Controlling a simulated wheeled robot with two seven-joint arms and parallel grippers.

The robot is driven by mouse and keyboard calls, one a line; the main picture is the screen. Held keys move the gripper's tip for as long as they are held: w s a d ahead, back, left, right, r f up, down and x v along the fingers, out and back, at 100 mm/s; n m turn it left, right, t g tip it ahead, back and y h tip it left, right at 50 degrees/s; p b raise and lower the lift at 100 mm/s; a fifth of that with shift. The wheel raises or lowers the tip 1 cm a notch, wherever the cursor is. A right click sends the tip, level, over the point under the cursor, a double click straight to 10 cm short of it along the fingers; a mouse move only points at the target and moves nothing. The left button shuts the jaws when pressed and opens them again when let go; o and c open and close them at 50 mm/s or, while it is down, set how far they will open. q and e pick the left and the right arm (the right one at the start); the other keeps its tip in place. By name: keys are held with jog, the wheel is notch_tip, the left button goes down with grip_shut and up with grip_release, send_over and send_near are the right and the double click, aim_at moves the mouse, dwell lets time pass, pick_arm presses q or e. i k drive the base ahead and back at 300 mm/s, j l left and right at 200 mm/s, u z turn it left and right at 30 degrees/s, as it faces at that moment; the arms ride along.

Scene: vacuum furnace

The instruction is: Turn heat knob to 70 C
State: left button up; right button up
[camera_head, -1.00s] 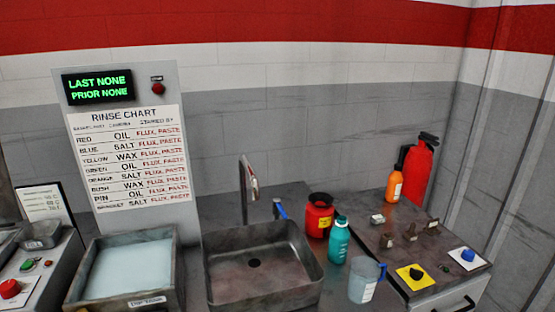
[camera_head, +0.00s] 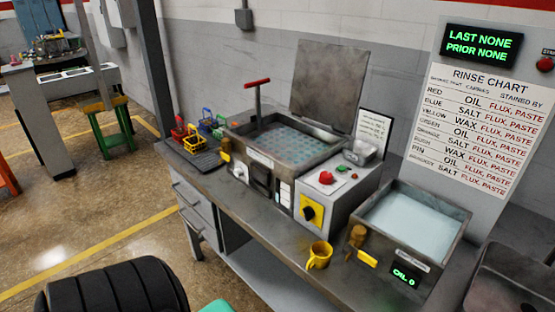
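A black knob on a yellow plate (camera_head: 312,212) is on the front of a grey control box (camera_head: 335,192). The box also has a red button (camera_head: 326,177) and a green button on its sloped top. A lidded tank (camera_head: 285,142) stands left of the box with its lid (camera_head: 325,85) raised; a small white knob (camera_head: 240,172) is on its front. I cannot read any marking that tells which knob is for heat, nor any temperature. Neither of my grippers is in view.
A rinse tank (camera_head: 415,222) with a display reading "OIL 0" (camera_head: 405,273) stands to the right. A yellow mug (camera_head: 319,255) is at the bench's front edge. Small coloured baskets (camera_head: 188,137) sit at the left end. Open floor (camera_head: 95,200) lies to the left.

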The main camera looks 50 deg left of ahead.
aim_at(325, 178)
jog(key=u, duration=1.2)
